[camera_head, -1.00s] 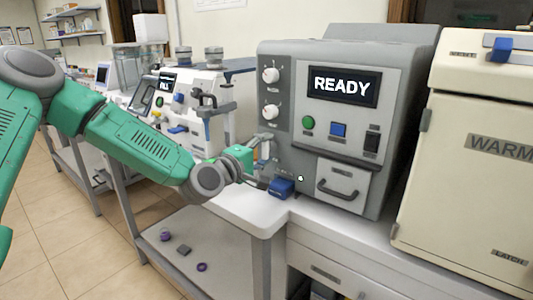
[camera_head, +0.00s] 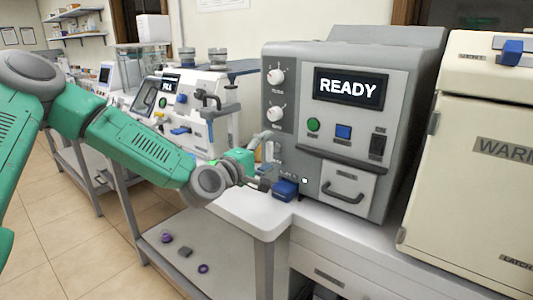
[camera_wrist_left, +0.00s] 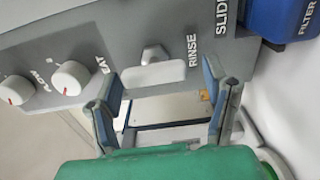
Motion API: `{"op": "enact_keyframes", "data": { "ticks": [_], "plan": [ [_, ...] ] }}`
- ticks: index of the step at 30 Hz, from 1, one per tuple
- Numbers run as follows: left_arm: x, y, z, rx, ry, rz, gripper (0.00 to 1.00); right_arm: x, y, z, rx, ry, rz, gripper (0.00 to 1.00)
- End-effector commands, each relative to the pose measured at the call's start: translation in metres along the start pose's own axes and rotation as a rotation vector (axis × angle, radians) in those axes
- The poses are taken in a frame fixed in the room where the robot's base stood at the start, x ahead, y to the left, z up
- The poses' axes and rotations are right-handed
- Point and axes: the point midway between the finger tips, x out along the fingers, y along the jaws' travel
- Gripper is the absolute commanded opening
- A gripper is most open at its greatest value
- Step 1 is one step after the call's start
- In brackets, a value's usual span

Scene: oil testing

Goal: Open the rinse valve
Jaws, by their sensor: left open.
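The rinse valve (camera_wrist_left: 153,68) is a pale handle under a small grey stem on the grey panel, beside the word RINSE in the left wrist view. My left gripper (camera_wrist_left: 161,78) is open, with one finger on each side of the handle and a gap on both sides. Whether the fingertips reach past the handle is hard to tell. My right gripper is not in view.
Two white knobs (camera_wrist_left: 72,78) are on the same panel, left of the valve in the wrist view. A blue FILTER block (camera_head: 285,189) stands close by the gripper. A drawer handle (camera_head: 343,193) sticks out to the right. A cream cabinet (camera_head: 470,160) stands farther right.

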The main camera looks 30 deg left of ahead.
Motion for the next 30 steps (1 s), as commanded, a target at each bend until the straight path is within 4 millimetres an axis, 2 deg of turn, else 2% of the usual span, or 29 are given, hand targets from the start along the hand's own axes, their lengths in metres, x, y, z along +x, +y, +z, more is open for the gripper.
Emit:
{"op": "enact_keyframes", "data": {
  "ticks": [5, 12, 15, 21, 30],
  "plan": [
    [-0.023, 0.0, -0.001, -0.004, 0.001, 0.0, 0.69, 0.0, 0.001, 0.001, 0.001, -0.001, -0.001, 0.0],
    [-0.077, -0.001, -0.005, -0.01, 0.004, 0.003, 0.69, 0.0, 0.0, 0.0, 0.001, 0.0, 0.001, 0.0],
    [-0.095, -0.001, -0.005, -0.009, 0.004, 0.003, 0.69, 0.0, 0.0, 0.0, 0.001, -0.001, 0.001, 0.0],
    [-0.112, -0.003, -0.005, -0.005, 0.004, 0.0, 0.69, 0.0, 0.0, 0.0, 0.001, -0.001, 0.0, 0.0],
    [-0.117, -0.003, -0.003, -0.003, 0.002, -0.003, 0.69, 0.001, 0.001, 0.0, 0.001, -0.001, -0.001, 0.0]
  ]
}}
